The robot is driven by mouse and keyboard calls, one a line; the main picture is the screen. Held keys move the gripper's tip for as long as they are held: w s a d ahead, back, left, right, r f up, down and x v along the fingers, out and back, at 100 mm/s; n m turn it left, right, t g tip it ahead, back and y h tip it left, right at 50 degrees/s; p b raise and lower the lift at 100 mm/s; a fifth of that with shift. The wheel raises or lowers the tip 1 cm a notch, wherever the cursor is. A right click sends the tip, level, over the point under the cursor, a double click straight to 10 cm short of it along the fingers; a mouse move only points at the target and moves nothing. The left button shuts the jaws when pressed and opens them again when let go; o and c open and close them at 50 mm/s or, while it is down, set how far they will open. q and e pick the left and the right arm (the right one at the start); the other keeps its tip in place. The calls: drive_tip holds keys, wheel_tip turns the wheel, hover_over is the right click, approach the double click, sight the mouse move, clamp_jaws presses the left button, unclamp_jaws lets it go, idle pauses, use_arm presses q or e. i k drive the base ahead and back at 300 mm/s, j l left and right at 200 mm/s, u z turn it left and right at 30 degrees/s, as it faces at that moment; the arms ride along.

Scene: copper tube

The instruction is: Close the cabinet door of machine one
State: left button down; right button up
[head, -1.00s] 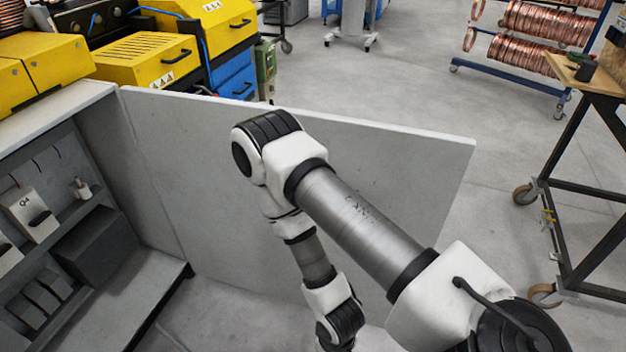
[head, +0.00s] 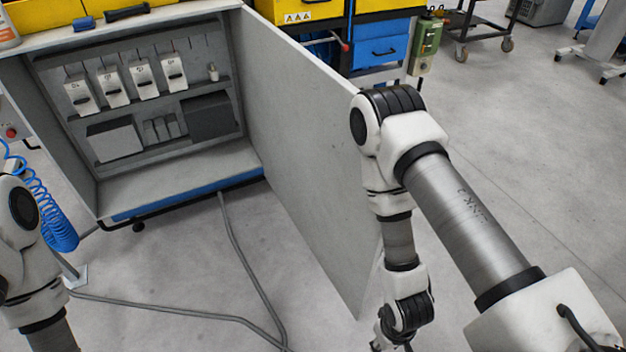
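The grey cabinet (head: 156,195) of the machine stands open at the left, its shelves showing. Its large grey door (head: 290,130) is hinged at the cabinet's right side and swings out toward me, wide open. My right arm comes in from the right and covers part of the door's free edge; whether it touches the door I cannot tell. My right gripper (head: 385,343) points down at the bottom edge, partly cut off, so its fingers are unclear. My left arm shows at the left edge; its gripper is out of view.
Grey cables (head: 245,265) lie on the floor before the cabinet. A blue coiled hose (head: 48,205) hangs at the left. A green box (head: 425,45) and a dark cart (head: 478,22) stand behind the door.

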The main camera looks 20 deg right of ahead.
sight(311, 158)
drive_tip(key=l+u, duration=0.2)
drive_tip(key=l, duration=0.45)
drive_tip(key=k+l+u, duration=0.2)
drive_tip(key=l, duration=0.45)
drive_tip(key=l+u, duration=0.2)
drive_tip(key=l, duration=0.5)
drive_tip(key=i+l, duration=0.1)
drive_tip(key=l, duration=0.4)
drive_tip(key=i+l+u, duration=0.1)
drive_tip(key=l, duration=0.35)
